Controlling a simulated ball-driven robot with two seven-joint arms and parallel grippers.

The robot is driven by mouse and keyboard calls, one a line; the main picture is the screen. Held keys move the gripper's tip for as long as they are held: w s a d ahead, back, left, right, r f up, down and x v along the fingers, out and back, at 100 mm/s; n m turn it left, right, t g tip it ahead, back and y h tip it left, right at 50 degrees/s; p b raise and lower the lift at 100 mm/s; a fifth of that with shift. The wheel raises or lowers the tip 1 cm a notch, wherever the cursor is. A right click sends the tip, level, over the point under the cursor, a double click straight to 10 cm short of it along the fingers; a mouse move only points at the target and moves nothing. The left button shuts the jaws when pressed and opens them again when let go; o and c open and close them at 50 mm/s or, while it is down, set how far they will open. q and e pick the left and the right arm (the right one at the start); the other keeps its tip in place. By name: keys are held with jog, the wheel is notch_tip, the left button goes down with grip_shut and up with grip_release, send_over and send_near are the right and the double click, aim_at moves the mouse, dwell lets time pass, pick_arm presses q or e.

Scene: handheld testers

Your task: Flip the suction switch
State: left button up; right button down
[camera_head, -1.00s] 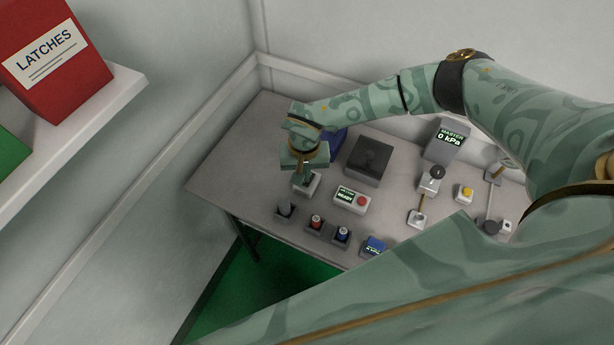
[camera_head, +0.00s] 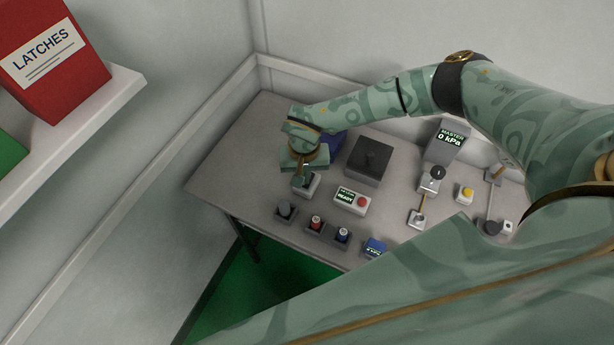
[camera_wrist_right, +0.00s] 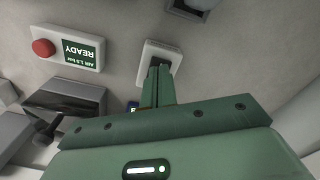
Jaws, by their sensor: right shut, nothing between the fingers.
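A small white switch box with a dark rocker, which I take to be the suction switch (camera_head: 313,185), sits on the grey table left of the READY box. It also shows in the right wrist view (camera_wrist_right: 173,52), partly hidden behind my fingers. My right gripper (camera_head: 302,181) is shut and empty, pointing down at the switch. In the right wrist view its fingertips (camera_wrist_right: 159,72) overlap the rocker; I cannot tell whether they touch or press it. My left gripper is not in view.
The white READY box (camera_head: 351,200) with a red button stands right of the switch. Behind are a dark box (camera_head: 369,161) and a blue item (camera_head: 333,143). Several small holders line the front edge. The MASTER display (camera_head: 450,140) reads 0 kPa. The table's left end is clear.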

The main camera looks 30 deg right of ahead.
notch_tip(320, 180, up, 6)
jog(key=p, duration=0.4)
jog(key=shift+r+p, duration=0.25)
jog(key=shift+p, duration=0.15)
